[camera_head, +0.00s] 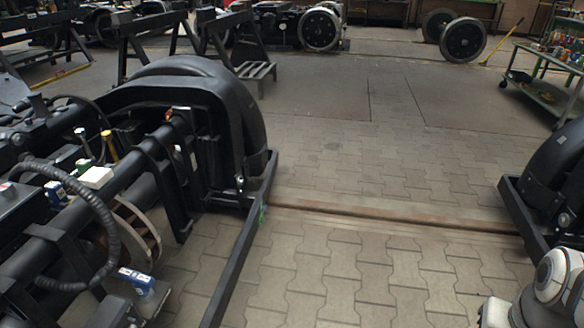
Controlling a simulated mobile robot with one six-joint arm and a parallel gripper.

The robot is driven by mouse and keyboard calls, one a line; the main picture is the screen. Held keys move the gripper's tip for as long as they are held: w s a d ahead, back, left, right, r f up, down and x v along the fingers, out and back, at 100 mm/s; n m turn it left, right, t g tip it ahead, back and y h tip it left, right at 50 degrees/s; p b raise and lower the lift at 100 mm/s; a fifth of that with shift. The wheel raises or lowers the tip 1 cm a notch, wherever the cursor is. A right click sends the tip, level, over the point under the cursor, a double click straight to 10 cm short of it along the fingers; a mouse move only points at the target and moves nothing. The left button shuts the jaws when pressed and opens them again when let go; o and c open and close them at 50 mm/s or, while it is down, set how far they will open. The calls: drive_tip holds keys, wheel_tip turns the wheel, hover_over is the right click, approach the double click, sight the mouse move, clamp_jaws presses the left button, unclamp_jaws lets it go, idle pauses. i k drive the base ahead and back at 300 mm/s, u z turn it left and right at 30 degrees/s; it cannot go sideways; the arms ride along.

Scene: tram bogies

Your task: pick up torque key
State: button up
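I cannot single out a torque key with certainty. White rounded links of my arm show at the lower right edge. My gripper is not in view, so its state and anything in it are hidden.
A second bogie (555,165) stands at the right edge. Between the bogies lies open paved floor (370,265), crossed by a rail (400,212). A green trolley with goods (540,92) stands at the upper right. Trestles (160,35) and wheelsets (462,40) are farther back.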

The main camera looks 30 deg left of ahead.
sight(142, 283)
drive_tip(key=i, duration=1)
drive_tip(key=u, duration=3.35)
drive_tip(key=i, duration=1)
drive_tip(key=z, duration=0.1)
